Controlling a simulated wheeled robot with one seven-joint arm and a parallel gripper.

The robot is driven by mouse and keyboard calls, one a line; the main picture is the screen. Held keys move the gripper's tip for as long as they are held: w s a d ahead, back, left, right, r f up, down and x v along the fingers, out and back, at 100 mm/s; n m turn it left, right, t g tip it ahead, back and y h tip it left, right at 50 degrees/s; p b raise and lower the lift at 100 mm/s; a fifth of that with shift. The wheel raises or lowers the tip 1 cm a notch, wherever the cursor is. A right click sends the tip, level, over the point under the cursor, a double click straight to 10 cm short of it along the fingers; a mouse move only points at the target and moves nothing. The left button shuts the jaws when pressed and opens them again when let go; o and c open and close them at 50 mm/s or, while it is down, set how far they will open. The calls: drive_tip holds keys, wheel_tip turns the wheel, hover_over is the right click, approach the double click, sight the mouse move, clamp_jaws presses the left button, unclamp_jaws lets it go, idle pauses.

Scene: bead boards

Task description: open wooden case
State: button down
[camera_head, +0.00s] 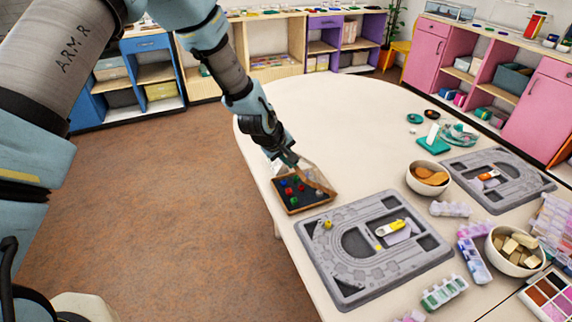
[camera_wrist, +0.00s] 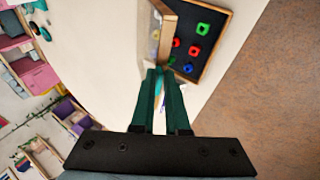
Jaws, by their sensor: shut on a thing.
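The wooden case (camera_head: 297,210) lies on the near left part of the white table, and its dark inside holds several small red, green and blue beads. Its lid (camera_head: 314,174), a clear panel in a wooden frame, stands raised at the far side of the case. In the wrist view the lid (camera_wrist: 150,36) rises at the left of the case (camera_wrist: 217,50). My gripper (camera_head: 292,163) is at the lid's edge. In the wrist view its fingers (camera_wrist: 162,74) are close together at the lid frame's end, shut on it; the exact contact is partly hidden.
A grey bead board (camera_head: 335,282) lies just right of the case, with a second bead board (camera_head: 527,200) farther right. A bowl (camera_head: 411,181) with orange-brown pieces and a bowl of wooden blocks (camera_head: 494,252) stand beyond. The table's left edge is close to the case.

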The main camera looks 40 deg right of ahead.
drive_tip(key=shift+d, duration=0.1)
drive_tip(key=shift+s+d+r+t+y, duration=0.2)
drive_tip(key=shift+s+d+r+y, duration=0.15)
drive_tip(key=shift+d+r+y, duration=0.35)
drive_tip(key=shift+s+d+r+t+y, duration=0.25)
drive_tip(key=shift+d+r+y, duration=0.2)
drive_tip(key=shift+d, duration=0.3)
drive_tip(key=shift+s+d, duration=0.1)
drive_tip(key=shift+s+d+r+y, duration=0.2)
drive_tip(key=shift+s+d+y, duration=0.05)
drive_tip(key=shift+d, duration=0.2)
drive_tip(key=shift+s+d+r+y, duration=0.2)
drive_tip(key=shift+d, duration=0.25)
drive_tip(key=shift+s+d+r+t+y, duration=0.2)
drive_tip(key=shift+d+r+t+y, duration=0.15)
drive_tip(key=shift+d+y, duration=0.25)
drive_tip(key=shift+d, duration=0.1)
drive_tip(key=shift+s+d+r+m+t+y, duration=0.15)
drive_tip(key=shift+s+d+y, duration=0.15)
drive_tip(key=shift+d, duration=0.3)
drive_tip(key=shift+s+d+r+m+t+y, duration=0.15)
drive_tip(key=shift+d+y, duration=0.15)
drive_tip(key=shift+d, duration=0.25)
drive_tip(key=shift+s+d+r+m+t+y, duration=0.1)
drive_tip(key=shift+s+d+y, duration=0.2)
drive_tip(key=shift+d, duration=0.3)
